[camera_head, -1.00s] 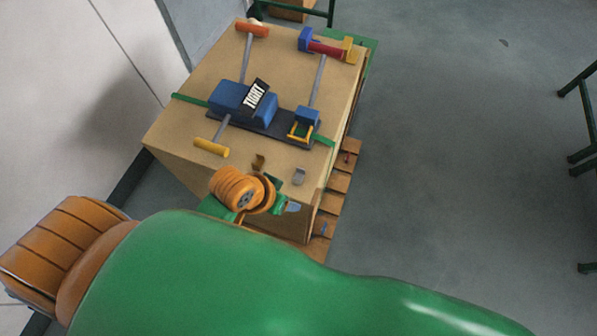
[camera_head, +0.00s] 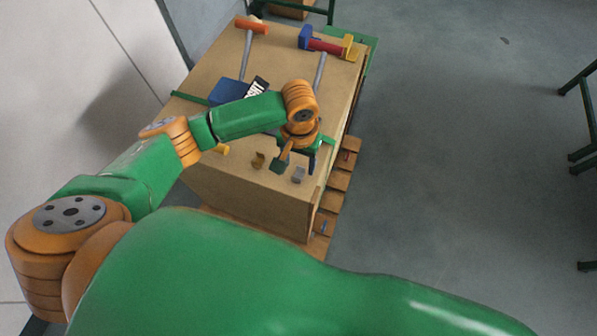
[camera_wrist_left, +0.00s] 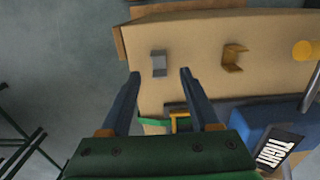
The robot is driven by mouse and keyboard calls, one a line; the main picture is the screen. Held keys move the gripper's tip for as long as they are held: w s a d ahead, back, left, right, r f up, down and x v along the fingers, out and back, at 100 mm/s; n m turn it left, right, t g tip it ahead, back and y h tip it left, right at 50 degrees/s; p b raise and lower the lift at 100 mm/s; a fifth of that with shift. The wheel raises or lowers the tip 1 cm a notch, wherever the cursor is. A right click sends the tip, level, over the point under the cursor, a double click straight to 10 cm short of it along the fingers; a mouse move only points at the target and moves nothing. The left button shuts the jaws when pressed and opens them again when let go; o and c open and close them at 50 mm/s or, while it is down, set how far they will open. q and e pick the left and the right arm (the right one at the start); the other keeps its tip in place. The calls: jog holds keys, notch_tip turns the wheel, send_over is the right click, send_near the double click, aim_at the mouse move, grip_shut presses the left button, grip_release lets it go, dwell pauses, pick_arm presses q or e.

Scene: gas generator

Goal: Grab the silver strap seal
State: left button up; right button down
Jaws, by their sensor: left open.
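The silver strap seal (camera_head: 299,175) is a small grey clip on the near part of the tan box top, close to its right side. It also shows in the left wrist view (camera_wrist_left: 159,63), just ahead of and between my fingertips. My left gripper (camera_head: 297,163) is open and points down above the box by the seal, with nothing between its fingers. In the left wrist view the two blue fingers (camera_wrist_left: 160,73) stand apart on either side of the line to the seal. My right gripper is not in view.
A brass-coloured seal (camera_head: 258,160) lies left of the silver one. A blue strapping tool with a black TIGHT label (camera_wrist_left: 276,151) sits on the green strap (camera_wrist_left: 152,121), partly hidden by my arm. A red-and-blue tool (camera_head: 326,47) lies at the back. A wooden pallet (camera_head: 341,182) is underneath.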

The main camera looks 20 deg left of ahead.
aim_at(299, 174)
pick_arm(q)
notch_tip(299, 174, down, 3)
jog(key=shift+w+r, duration=0.15)
grip_shut()
jog(key=shift+r, duration=0.1)
